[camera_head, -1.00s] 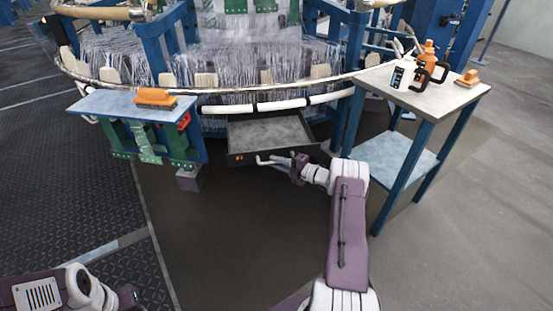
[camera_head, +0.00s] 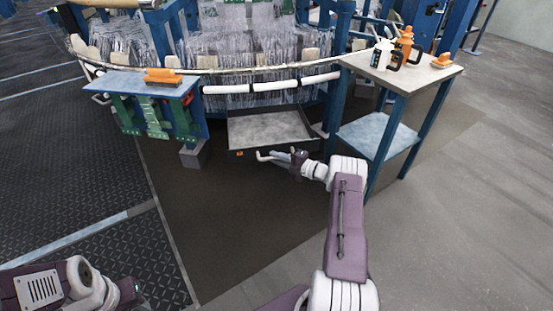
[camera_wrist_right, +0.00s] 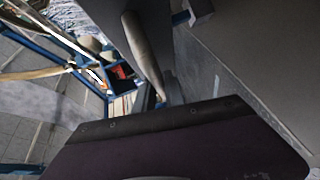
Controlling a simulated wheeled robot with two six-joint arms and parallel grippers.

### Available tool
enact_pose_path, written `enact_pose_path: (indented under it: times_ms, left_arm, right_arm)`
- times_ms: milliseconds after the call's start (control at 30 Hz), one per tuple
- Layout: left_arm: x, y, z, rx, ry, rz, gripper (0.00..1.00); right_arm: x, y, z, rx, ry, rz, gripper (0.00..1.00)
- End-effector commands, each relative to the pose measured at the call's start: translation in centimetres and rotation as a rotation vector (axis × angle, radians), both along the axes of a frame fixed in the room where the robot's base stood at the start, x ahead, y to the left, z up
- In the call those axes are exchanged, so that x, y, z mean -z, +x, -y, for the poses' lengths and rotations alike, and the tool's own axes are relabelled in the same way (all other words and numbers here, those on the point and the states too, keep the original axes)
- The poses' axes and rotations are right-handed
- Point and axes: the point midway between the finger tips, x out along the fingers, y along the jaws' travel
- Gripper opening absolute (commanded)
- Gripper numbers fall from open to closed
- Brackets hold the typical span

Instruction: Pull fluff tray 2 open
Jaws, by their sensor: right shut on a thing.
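The fluff tray (camera_head: 268,133) is a shallow, dark-sided, open-topped tray under the loom's front rim, and it stands out from below the machine. Its grey floor shows bare. A pale bar handle (camera_head: 265,155) is at its front, and a metal bar that looks like it shows in the wrist view (camera_wrist_right: 146,52). My right gripper (camera_head: 288,158) is at the tray's front, shut on the handle. The fingertips are small and partly hidden there. Part of my left arm shows at the lower left, but its gripper cannot be made out.
A blue side table (camera_head: 140,83) with an orange brush (camera_head: 163,76) stands left of the tray. A two-level stand (camera_head: 400,75) with bottles (camera_head: 404,42) and an orange-topped block stands close on the right. The dark floor (camera_head: 230,220) before the tray is clear.

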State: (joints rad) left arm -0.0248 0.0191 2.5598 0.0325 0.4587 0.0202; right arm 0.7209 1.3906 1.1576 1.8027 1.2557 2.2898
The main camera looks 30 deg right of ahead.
Motion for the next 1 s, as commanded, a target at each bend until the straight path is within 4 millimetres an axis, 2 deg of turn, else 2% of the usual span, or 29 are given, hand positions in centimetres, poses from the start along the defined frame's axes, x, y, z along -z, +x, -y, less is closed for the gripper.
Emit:
enact_pose_path:
  times_ms: [133,167,200,233,567,667,800,1000]
  left_arm:
    - [0.0,0.0,0.0,0.000,0.000,0.000,0.36]
    - [0.0,0.0,0.0,0.000,0.000,0.000,0.36]
    - [0.0,0.0,0.0,0.000,0.000,0.000,0.36]
    - [0.0,0.0,0.0,0.000,0.000,0.000,0.36]
    - [-0.4,0.0,0.0,0.000,0.000,0.000,0.36]
    - [-1.8,0.0,0.0,0.000,0.000,0.000,0.36]
    - [-3.5,0.0,0.0,0.000,0.000,0.000,0.36]
    - [-4.6,0.0,0.0,0.000,0.000,0.000,0.36]
  right_arm:
    - [0.3,-0.3,-0.2,-0.008,0.004,-0.008,0.00]
    - [0.4,-0.3,-0.3,-0.008,0.004,-0.008,0.23]
    - [0.3,-0.3,-0.2,-0.008,0.003,-0.007,0.34]
    - [0.3,-0.2,-0.2,-0.008,0.003,-0.007,0.36]
    - [0.0,-0.5,0.1,-0.003,0.002,-0.005,0.36]
    - [-0.7,-2.0,1.0,0.001,0.005,-0.007,0.36]
    - [-1.1,-4.9,2.5,0.000,0.004,-0.007,0.36]
    - [-1.2,-7.7,3.8,-0.003,0.003,-0.006,0.36]
